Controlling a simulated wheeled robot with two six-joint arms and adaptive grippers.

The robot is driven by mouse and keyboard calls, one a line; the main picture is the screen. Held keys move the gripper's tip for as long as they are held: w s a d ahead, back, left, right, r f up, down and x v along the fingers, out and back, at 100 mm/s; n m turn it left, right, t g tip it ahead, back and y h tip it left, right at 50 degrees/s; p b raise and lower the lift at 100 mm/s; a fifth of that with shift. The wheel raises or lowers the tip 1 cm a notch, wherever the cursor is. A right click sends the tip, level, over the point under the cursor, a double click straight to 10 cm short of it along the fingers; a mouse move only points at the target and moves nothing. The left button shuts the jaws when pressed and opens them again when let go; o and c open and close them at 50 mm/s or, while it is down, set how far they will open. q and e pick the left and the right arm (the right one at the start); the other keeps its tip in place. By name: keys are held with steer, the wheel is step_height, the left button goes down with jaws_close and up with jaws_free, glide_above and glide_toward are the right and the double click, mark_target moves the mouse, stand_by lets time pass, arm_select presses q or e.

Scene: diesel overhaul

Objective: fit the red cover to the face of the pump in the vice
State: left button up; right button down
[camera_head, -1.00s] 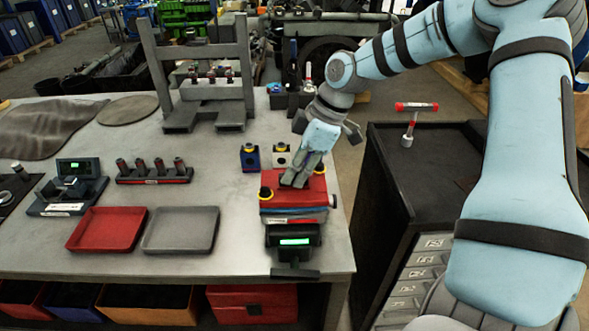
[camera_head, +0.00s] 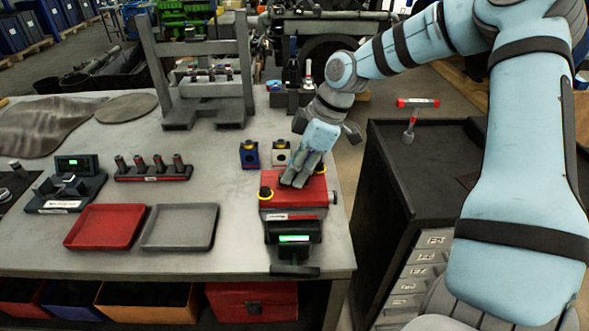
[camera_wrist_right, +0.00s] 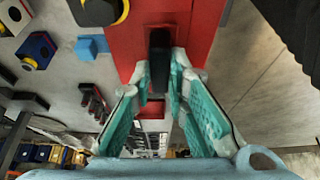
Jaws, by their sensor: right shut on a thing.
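The red cover (camera_head: 306,190) lies flat at the right end of the bench, over the vice (camera_head: 292,228). Yellow rings show at its corners. My right gripper (camera_head: 290,183) comes down on it from above, its fingers tilted. In the right wrist view the fingers (camera_wrist_right: 160,85) are closed around a black upright grip (camera_wrist_right: 160,55) on the red cover (camera_wrist_right: 120,30). The pump's face is hidden under the cover, so I cannot tell how exactly the two line up. My left gripper is not in view.
A blue block (camera_head: 249,154) and a white block (camera_head: 281,153) stand just behind the cover. A red tray (camera_head: 105,227) and a grey tray (camera_head: 180,228) lie to the left. A dark cabinet with a red-handled tool (camera_head: 411,120) stands to the right.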

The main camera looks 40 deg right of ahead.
steer(key=c, duration=1.5)
jaws_free()
steer(key=v, duration=1.2)
